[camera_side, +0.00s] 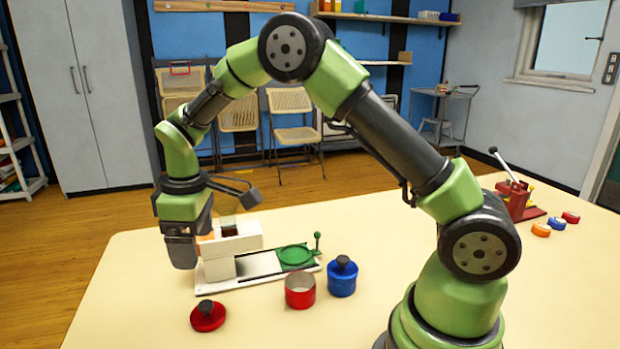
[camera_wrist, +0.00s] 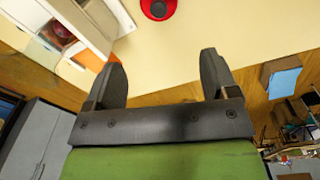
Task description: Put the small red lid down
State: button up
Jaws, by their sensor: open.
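The small red lid (camera_side: 203,324), with a dark knob on top, lies on the cream table near its front left edge. It also shows in the wrist view (camera_wrist: 146,13), cut by the top edge of the picture. My gripper (camera_side: 182,252) is above the table, up and to the left of the lid in the side view. In the wrist view the two fingers of my gripper (camera_wrist: 160,62) stand wide apart with nothing between them. The lid is beyond the fingertips and not touched.
An open red tin (camera_side: 300,296) and a blue tin (camera_side: 342,284) with a dark knob stand right of the lid. A white device (camera_side: 234,243) with a green ring (camera_side: 296,256) stands behind.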

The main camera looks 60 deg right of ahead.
jog(key=s+d+r+m+t+y, duration=0.1)
jog(key=s+r+m+t, duration=0.45)
jog(key=s+r, duration=1)
jog(key=s+m+t, duration=0.1)
jog(key=s+m, duration=0.3)
jog(key=s, duration=0.3)
jog(key=shift+s+d+r+y, duration=0.15)
jog(key=shift+s+y, duration=0.15)
jog(key=shift+y, duration=0.1)
